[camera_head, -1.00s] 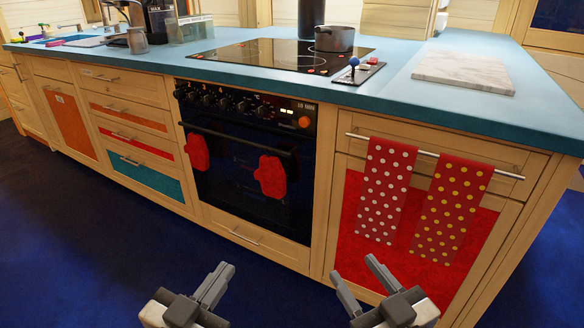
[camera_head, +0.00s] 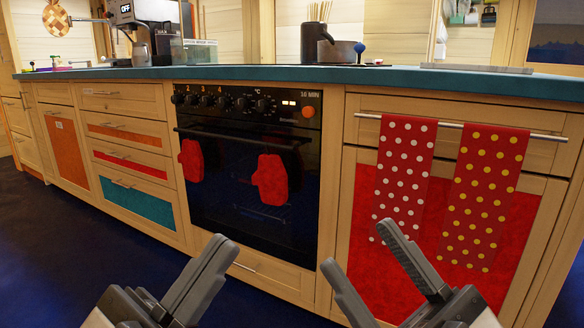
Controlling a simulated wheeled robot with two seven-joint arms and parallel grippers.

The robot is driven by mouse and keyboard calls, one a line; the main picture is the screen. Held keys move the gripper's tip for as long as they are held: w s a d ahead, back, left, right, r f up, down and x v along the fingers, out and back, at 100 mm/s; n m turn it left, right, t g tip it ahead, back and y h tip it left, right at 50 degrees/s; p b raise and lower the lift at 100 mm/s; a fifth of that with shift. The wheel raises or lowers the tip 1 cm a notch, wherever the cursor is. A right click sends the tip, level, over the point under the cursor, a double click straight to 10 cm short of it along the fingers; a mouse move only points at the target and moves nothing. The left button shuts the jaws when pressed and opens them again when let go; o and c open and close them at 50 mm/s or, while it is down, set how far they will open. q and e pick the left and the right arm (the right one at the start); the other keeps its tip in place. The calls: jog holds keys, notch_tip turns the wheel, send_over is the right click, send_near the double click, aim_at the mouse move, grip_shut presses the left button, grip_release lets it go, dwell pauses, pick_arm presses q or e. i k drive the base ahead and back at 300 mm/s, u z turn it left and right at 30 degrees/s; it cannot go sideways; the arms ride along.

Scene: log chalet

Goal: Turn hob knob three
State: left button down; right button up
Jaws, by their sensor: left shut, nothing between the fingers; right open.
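Hob knob three (camera_head: 206,101) is a small black knob in the row along the top of the black oven front (camera_head: 225,140), below an orange figure 3. Similar black knobs sit on both sides of it. The direction its pointer faces is too small to tell. My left gripper (camera_head: 225,243) is shut and empty, low in the picture in front of the oven's lower part and apart from the knobs. My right gripper (camera_head: 355,245) is open and empty, in front of the red cupboard panel to the right of the oven.
Two red mitts hang on the oven door, one of them at its middle (camera_head: 270,180). A bar handle (camera_head: 240,138) crosses below the knobs. Dotted towels (camera_head: 403,165) hang from a rail at the right. The blue worktop edge (camera_head: 300,76) runs above. The blue floor (camera_head: 70,260) at the left is clear.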

aim_at(206, 101)
jog(key=i, duration=1)
